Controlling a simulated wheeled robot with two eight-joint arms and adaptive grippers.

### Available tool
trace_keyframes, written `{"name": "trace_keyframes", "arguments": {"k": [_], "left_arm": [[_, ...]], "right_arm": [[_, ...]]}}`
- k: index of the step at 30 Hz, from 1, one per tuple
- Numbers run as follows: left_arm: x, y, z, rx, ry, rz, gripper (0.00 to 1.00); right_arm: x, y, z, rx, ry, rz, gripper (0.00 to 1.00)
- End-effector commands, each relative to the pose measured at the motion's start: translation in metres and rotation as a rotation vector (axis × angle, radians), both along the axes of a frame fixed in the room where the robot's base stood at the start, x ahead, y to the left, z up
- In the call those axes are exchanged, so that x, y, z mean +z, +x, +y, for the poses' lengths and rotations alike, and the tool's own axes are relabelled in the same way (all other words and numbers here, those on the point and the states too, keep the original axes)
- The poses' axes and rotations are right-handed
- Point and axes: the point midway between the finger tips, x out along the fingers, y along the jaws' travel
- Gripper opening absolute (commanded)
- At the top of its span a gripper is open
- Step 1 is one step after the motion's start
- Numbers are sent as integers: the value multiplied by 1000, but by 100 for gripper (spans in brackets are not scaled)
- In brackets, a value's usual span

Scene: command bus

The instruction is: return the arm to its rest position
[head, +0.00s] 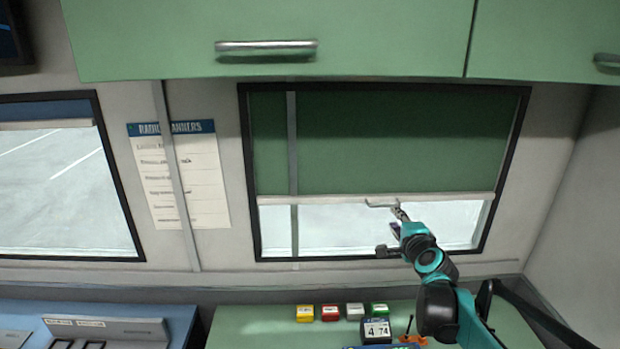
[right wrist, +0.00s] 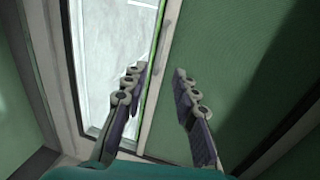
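My right arm (head: 437,290) reaches up from the lower right in the head view. Its gripper (head: 394,218) is in front of the window, just below the small pull handle (head: 382,205) on the blind's bottom bar. In the right wrist view the gripper (right wrist: 159,74) has its two fingers spread apart with nothing held between them. The blind's pale bar (right wrist: 155,105) and green cloth (right wrist: 225,55) lie beyond the fingers. I cannot tell whether a finger touches the bar. My left gripper is in neither view.
The green blind (head: 390,140) covers most of the right window. Green cabinets (head: 270,25) hang above. A green desk (head: 255,325) below bears several coloured blocks and a small number display (head: 376,330). A wall (head: 580,200) stands at the right. A paper list (head: 180,175) hangs left.

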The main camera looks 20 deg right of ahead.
Motion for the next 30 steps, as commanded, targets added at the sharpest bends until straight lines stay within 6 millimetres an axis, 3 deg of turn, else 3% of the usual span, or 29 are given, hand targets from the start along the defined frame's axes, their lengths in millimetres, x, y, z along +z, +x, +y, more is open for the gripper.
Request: {"name": "trace_keyframes", "arguments": {"k": [4,8,12,15,18,21,24,30], "left_arm": [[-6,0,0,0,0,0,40],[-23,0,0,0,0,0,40],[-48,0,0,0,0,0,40],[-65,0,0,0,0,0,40],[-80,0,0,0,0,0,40],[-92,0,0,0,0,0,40],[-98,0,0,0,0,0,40],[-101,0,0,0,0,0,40]], "right_arm": [[-8,-5,20,44,-46,35,28],[-38,-28,83,196,-211,150,28],[-95,-82,165,442,-495,326,28],[-142,-131,208,623,-712,447,28],[-188,-182,235,789,-916,556,28],[-226,-224,246,921,-1089,642,28],[-251,-253,248,1011,-1210,704,28],[-266,-273,247,1073,-1295,749,28]]}}
